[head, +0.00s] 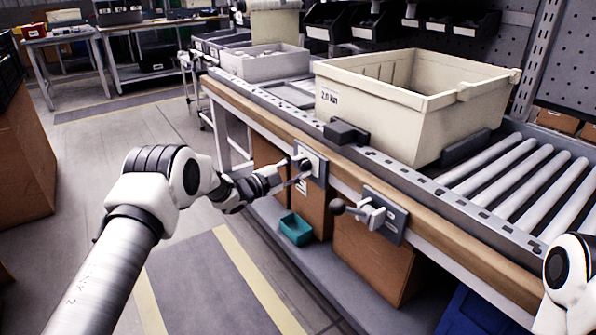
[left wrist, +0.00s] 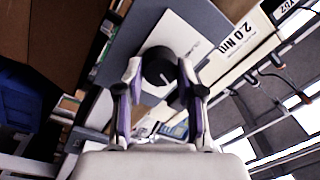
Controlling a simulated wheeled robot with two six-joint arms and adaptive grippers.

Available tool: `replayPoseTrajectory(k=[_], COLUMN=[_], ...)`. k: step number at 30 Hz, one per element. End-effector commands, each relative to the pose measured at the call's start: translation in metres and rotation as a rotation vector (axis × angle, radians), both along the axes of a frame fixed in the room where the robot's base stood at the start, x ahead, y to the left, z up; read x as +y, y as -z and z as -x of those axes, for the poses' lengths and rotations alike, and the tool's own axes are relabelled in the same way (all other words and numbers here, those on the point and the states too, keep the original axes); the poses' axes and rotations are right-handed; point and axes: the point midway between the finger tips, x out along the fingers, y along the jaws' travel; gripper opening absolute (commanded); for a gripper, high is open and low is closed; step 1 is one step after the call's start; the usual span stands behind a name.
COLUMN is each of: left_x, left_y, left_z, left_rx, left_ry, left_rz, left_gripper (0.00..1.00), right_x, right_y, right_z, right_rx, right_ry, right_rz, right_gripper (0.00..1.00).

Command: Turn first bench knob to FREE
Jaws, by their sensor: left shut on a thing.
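My left gripper (head: 290,174) reaches the front edge of the roller bench at the farther of two grey plates (head: 319,160). In the left wrist view, its two fingers (left wrist: 160,80) are shut on a round black knob (left wrist: 158,62) with a pale pointer line. The knob sits in front of a white and grey plate (left wrist: 185,35). In the head view the fingers hide most of this knob. I cannot read any FREE label. My right gripper is out of view; only a part of my right arm shows at the right edge.
A nearer plate (head: 396,222) on the bench front carries a lever with a dark ball (head: 337,206). A cream bin (head: 380,112) marked "2.0 NM" stands on the bench beside rollers (head: 520,180). Cardboard boxes (head: 365,250) and a teal tray (head: 296,229) sit below.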

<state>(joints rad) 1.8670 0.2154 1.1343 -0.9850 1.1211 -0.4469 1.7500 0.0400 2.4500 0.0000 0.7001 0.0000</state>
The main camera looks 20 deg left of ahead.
Motion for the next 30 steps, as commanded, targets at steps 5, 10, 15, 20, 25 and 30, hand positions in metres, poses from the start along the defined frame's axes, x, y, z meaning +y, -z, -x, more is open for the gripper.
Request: replayPoseTrajectory(k=[5, 10, 15, 20, 25, 30], left_x=[0.000, 0.000, 0.000, 0.000, 0.000, 0.000], left_y=[0.002, 0.002, 0.001, 0.001, 0.001, 0.001], left_z=[0.000, 0.000, 0.000, 0.000, 0.000, 0.000], left_rx=[-0.092, -0.163, -0.212, -0.237, -0.245, -0.245], left_ry=[0.000, 0.000, 0.000, -0.001, 0.000, 0.000], left_rz=[-0.119, -0.209, -0.272, -0.303, -0.315, -0.316], left_gripper=[0.03, 0.03, 0.03, 0.03, 0.03, 0.03], right_x=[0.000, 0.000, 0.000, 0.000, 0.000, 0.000], right_y=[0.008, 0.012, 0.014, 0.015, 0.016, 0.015], right_z=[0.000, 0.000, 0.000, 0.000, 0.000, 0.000], right_rx=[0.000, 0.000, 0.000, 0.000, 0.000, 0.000], right_ry=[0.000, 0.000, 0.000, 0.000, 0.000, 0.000], right_rz=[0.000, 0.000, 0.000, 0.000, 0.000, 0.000], right_gripper=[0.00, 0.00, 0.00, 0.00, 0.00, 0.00])
